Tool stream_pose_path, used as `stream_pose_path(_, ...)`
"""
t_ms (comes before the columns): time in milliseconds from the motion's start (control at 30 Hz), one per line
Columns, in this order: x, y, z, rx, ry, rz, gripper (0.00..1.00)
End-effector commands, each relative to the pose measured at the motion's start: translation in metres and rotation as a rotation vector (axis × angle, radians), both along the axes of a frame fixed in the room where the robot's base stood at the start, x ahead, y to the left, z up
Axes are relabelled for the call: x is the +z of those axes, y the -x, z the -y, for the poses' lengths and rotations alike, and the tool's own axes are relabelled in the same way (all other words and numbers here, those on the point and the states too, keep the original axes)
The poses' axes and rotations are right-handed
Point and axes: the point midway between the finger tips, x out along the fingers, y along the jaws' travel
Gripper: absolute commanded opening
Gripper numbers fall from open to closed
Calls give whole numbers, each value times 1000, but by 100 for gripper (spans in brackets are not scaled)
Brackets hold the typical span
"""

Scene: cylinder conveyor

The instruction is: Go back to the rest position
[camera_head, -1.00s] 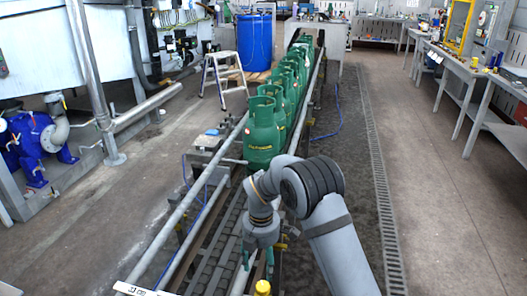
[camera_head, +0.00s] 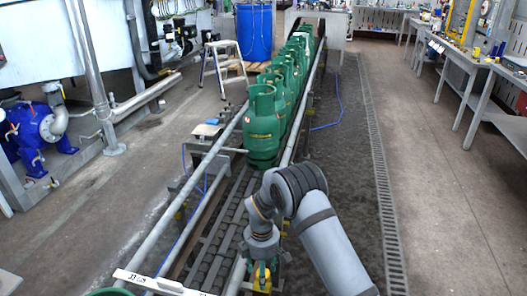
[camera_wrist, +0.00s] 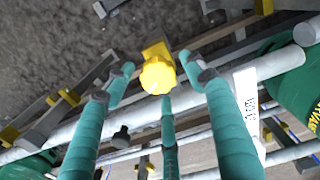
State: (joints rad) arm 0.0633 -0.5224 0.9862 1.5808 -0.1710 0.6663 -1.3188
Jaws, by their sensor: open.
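My gripper (camera_head: 262,268) hangs at the end of my arm, low in the head view, over the right side of the conveyor. In the wrist view its teal fingers (camera_wrist: 165,88) are spread apart and hold nothing. A yellow knob (camera_wrist: 157,76) shows beyond and between the fingertips; it looks clear of them. A yellow part (camera_head: 262,282) also shows just below the gripper in the head view. Green gas cylinders (camera_head: 263,128) stand upright in a row farther along the conveyor.
The conveyor (camera_head: 215,232) is bare between the cylinder row and a white sign bar (camera_head: 160,283). Part of another green cylinder (camera_head: 110,292) shows at the bottom edge. A step stool (camera_head: 222,65) stands left; workbenches (camera_head: 470,75) line the right. The right floor is open.

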Motion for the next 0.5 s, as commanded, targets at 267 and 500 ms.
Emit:
stream_pose_path(267,-2,-1,0,-376,0,0,55)
stream_pose_path(500,-1,-3,1,-701,0,1,55)
